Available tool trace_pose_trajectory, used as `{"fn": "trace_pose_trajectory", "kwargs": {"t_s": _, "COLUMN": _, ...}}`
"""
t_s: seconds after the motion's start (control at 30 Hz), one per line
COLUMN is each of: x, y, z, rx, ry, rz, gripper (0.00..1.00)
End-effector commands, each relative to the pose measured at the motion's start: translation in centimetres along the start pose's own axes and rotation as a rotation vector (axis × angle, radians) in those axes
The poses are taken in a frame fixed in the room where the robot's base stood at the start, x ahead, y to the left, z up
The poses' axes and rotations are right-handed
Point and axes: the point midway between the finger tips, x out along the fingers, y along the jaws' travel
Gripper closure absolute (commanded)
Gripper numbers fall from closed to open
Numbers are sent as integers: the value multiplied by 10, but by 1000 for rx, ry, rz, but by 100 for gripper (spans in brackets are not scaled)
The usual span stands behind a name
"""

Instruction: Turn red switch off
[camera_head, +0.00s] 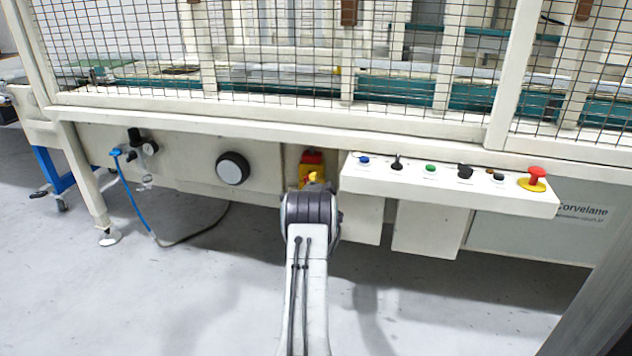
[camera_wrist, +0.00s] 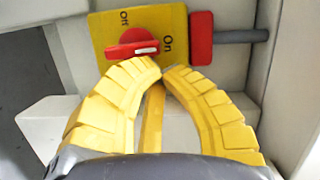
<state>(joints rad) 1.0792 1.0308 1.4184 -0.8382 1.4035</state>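The red switch (camera_wrist: 133,45) is a round knob with a white mark, on a yellow plate (camera_wrist: 179,18) labelled Off and On. Its white mark points right, toward the On label. In the head view the red switch (camera_head: 311,157) is on the machine's front, just beyond my arm's end. My gripper (camera_wrist: 161,72) has yellow ribbed fingers, and their tips come together just below and in front of the knob. Nothing shows between the tips, and I cannot tell whether they touch the knob. In the head view my gripper (camera_head: 313,178) is mostly hidden by the wrist.
A red block with a grey rod (camera_wrist: 232,36) sits right of the plate. Pale walls flank the recess. A control panel (camera_head: 450,196) with several buttons and a red emergency stop (camera_head: 537,176) juts out to the right.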

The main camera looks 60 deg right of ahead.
Motion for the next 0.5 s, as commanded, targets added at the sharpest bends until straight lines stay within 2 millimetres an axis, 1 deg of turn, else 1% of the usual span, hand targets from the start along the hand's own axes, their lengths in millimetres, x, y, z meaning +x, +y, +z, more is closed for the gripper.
{"fn": "trace_pose_trajectory", "kwargs": {"t_s": 0.5, "x": 0, "y": -2, "z": 2, "rx": -90, "ry": -9, "rz": 23, "gripper": 100}}
